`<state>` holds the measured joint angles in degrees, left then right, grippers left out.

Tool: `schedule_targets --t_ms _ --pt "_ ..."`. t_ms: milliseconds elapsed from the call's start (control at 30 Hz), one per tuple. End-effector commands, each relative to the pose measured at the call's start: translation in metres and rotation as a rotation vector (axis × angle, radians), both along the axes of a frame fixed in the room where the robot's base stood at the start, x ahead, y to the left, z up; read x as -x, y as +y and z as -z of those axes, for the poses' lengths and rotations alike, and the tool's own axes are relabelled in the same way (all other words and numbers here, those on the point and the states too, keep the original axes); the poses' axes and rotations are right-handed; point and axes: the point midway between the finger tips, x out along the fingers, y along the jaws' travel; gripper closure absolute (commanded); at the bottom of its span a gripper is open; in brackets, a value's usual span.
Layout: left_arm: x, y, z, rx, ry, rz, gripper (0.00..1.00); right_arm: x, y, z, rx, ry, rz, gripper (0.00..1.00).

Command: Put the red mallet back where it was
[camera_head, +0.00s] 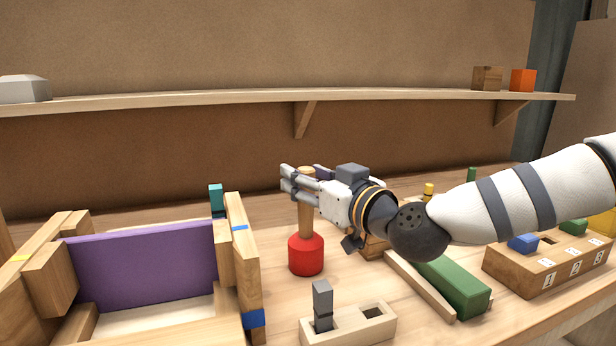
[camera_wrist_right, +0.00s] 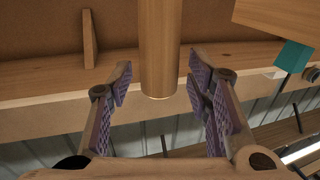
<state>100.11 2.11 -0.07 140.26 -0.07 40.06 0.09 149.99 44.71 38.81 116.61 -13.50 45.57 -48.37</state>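The red mallet (camera_head: 306,256) stands upright on the workbench, its red head down and its wooden handle pointing up. My right gripper (camera_head: 300,184) is at the upper part of the handle, coming in from the right. In the right wrist view the wooden handle (camera_wrist_right: 160,50) lies between the two purple-padded fingers (camera_wrist_right: 158,85), with a visible gap on each side. The right gripper is open and not clamped on the handle. The red head is hidden in the wrist view. My left gripper is not in view.
A wooden frame with a purple panel (camera_head: 145,265) stands left of the mallet. A wooden block holding a grey peg (camera_head: 323,300) is in front. A green bar (camera_head: 455,287) and a numbered block (camera_head: 548,270) lie right. A shelf (camera_head: 230,97) runs behind.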

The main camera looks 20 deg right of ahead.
Motion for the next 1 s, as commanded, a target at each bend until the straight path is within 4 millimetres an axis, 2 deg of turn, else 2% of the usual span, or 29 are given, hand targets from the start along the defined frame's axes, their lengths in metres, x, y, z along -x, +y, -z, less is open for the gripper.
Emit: schedule_targets --t_ms 167,267,500,633,800,1000 --pt "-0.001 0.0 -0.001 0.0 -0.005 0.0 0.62 0.002 0.0 -0.006 0.0 -0.002 -0.001 0.55" --pt "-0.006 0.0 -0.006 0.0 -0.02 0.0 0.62 0.019 -0.006 -0.008 0.0 -0.004 -0.001 0.55" --pt "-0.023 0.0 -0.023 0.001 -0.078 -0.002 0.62 0.081 -0.025 -0.012 -0.003 -0.012 0.001 0.55" --pt "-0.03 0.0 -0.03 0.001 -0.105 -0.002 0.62 0.104 -0.032 -0.01 -0.002 -0.01 0.001 0.55" --pt "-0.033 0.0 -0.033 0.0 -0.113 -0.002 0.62 0.115 -0.035 -0.005 0.0 -0.004 0.0 0.55" --pt "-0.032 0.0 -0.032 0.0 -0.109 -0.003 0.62 0.115 -0.035 -0.002 0.0 0.0 0.0 0.55"
